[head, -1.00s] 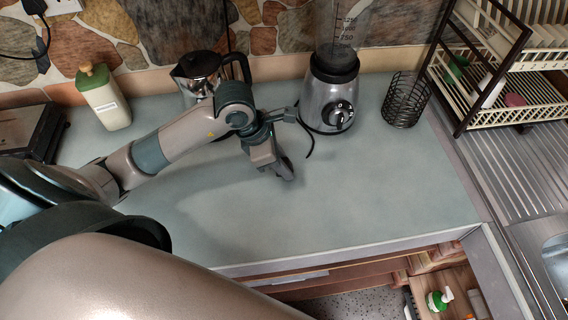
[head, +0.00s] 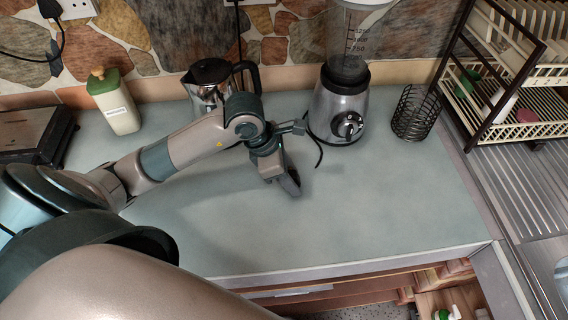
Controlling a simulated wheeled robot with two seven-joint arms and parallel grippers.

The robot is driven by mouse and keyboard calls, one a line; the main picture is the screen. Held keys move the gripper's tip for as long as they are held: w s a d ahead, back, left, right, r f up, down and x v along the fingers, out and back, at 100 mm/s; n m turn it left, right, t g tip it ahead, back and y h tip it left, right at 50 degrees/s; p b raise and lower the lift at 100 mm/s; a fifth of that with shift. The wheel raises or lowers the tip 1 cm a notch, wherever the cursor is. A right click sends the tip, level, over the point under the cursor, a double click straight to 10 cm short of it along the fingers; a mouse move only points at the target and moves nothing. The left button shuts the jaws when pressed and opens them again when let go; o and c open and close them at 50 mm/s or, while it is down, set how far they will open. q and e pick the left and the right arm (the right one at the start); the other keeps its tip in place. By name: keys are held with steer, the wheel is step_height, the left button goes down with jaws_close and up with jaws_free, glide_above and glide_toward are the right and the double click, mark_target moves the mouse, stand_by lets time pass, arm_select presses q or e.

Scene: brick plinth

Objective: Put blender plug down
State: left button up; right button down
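The blender (head: 338,108), with a silver base, a dial and a clear jar, stands upright at the back of the pale green counter (head: 380,205). Its black cord (head: 320,153) curves down from the base's left side, and its end shows near my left gripper. I cannot make out the plug. My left gripper (head: 291,186) points down, low over the counter, in front and to the left of the blender. Its fingers are dark and seen from above, so I cannot tell whether they are open or shut on the plug. My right gripper is not in view.
A moka pot (head: 206,84) stands behind my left arm, with a green-topped bottle (head: 115,103) to its left. A wire holder (head: 414,112) and a dish rack (head: 500,90) stand right of the blender. The counter's front right is clear. An open drawer (head: 445,300) lies below.

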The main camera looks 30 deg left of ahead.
arm_select(q)
steer(key=shift+r+p, duration=0.8)
steer(key=shift+p, duration=0.05)
steer(key=b+v, duration=0.4)
steer(key=v, duration=0.7)
steer(key=shift+a+r, duration=0.15)
steer(key=shift+r, duration=0.15)
steer(key=shift+s, duration=0.1)
